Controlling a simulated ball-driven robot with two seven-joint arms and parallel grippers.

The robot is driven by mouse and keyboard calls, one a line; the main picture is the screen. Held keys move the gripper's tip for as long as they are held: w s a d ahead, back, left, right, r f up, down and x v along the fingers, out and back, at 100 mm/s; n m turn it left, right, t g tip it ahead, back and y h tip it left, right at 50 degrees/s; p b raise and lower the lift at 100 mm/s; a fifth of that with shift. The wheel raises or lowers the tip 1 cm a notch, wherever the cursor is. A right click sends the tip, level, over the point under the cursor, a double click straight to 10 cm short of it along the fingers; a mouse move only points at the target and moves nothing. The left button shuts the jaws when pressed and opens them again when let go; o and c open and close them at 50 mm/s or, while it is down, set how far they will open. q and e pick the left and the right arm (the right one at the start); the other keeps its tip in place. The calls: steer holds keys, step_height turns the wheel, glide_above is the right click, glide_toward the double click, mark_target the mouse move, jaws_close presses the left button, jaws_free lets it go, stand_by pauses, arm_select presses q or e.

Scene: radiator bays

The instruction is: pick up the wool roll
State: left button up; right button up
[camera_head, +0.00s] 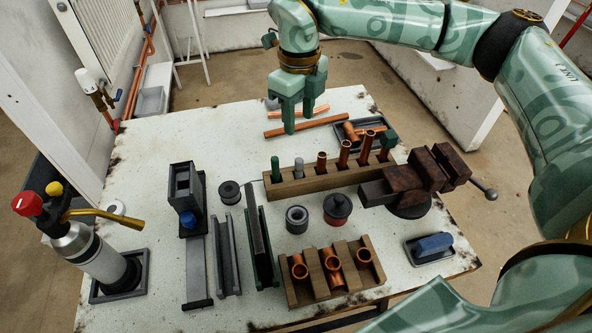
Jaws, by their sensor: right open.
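A small grey rounded lump (272,103) at the back of the table looks like the wool roll, though it is small and partly hidden behind my right gripper's finger. My right gripper (300,115) is open and points down over the back of the table, just right of that lump and close to the copper pipes. Nothing shows between its fingers. I cannot tell whether it touches the table or a pipe. My left gripper is not in view.
Loose copper pipes (325,121) lie beside the right gripper. A wooden rack (305,184) with upright pipes, a grey ring-shaped roll (297,219), a dark spool (229,192) and a vise (405,190) stand nearer. The table's back left (185,135) is clear.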

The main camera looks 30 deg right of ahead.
mark_target(299, 159)
step_height(299, 159, down, 9)
steer(key=shift+f+b, duration=0.15)
steer(key=shift+b, duration=0.95)
step_height(299, 159, down, 5)
steer(key=shift+w+f+b, duration=0.1)
steer(key=shift+w+b, duration=0.05)
steer(key=shift+b, duration=0.9)
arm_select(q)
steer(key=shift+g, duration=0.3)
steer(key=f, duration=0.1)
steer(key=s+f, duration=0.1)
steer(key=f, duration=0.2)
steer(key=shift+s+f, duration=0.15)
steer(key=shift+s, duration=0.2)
arm_select(e)
jaws_close()
